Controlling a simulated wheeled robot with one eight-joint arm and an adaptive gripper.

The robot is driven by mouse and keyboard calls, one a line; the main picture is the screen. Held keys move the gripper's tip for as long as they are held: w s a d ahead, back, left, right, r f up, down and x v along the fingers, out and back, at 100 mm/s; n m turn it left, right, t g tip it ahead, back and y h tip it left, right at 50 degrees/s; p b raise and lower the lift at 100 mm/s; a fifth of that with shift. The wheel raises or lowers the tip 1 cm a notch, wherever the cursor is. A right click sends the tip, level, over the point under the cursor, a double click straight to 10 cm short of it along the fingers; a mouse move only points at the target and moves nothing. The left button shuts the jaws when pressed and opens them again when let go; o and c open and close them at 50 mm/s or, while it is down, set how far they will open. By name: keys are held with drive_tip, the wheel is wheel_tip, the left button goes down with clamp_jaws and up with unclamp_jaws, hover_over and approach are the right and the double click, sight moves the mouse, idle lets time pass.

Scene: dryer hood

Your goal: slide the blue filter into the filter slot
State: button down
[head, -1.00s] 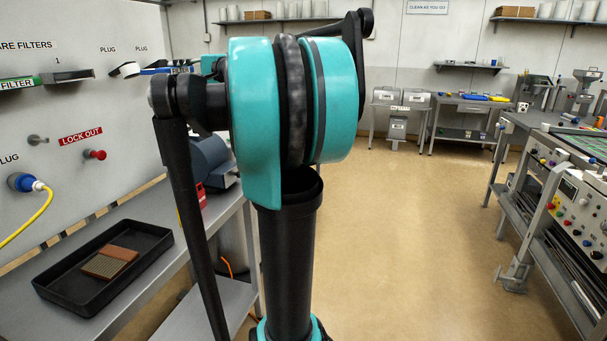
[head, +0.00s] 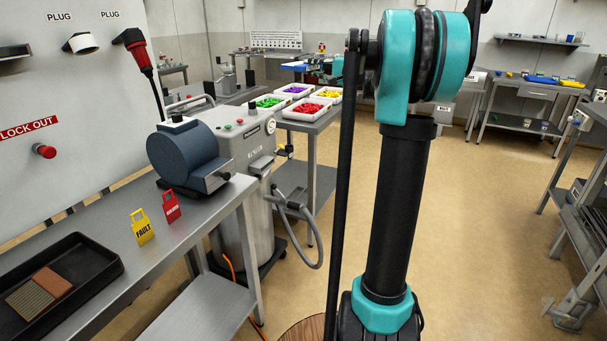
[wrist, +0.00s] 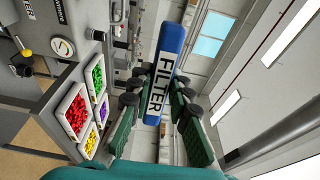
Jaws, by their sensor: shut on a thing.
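My gripper (wrist: 160,96) is shut on the blue filter (wrist: 171,43), with one finger on each side of it. The filter is a long blue bar with a white FILTER label, and it points away from my wrist. In the head view the filter (head: 294,66) shows small, held level in the air above the trays, left of my arm. My gripper (head: 322,70) is partly hidden there behind my arm. A grey machine (head: 245,150) with a hose stands beside the left bench. I cannot make out the filter slot for certain in either view.
Trays of coloured pieces stand on a bench (head: 322,125) behind the machine. The left bench (head: 190,225) holds a blue-grey motor (head: 187,155), yellow and red tags, and a black tray (head: 85,287) with a brown block.

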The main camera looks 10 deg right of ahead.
drive_tip(key=w+f+n+g+y, duration=0.1)
drive_tip(key=w+f, duration=0.2)
drive_tip(key=f, duration=0.8)
drive_tip(key=w+f, duration=0.3)
drive_tip(key=f, duration=0.7)
drive_tip(key=w+f+n+g+y, duration=0.1)
drive_tip(key=w+f, duration=0.3)
drive_tip(key=f, duration=0.7)
drive_tip(key=s+a+f+g, duration=0.1)
drive_tip(key=s+a+f, duration=0.1)
drive_tip(key=f, duration=1.2)
drive_tip(key=shift+a+n+y, duration=0.3)
drive_tip(key=shift+a+y, duration=0.1)
drive_tip(key=shift+a, duration=0.1)
drive_tip(key=shift+s, duration=0.1)
drive_tip(key=shift+x, duration=2.85)
drive_tip(key=x, duration=0.7)
drive_tip(key=c, duration=1.3)
unclamp_jaws()
drive_tip(key=shift+a, duration=0.1)
drive_tip(key=shift+c, duration=0.2)
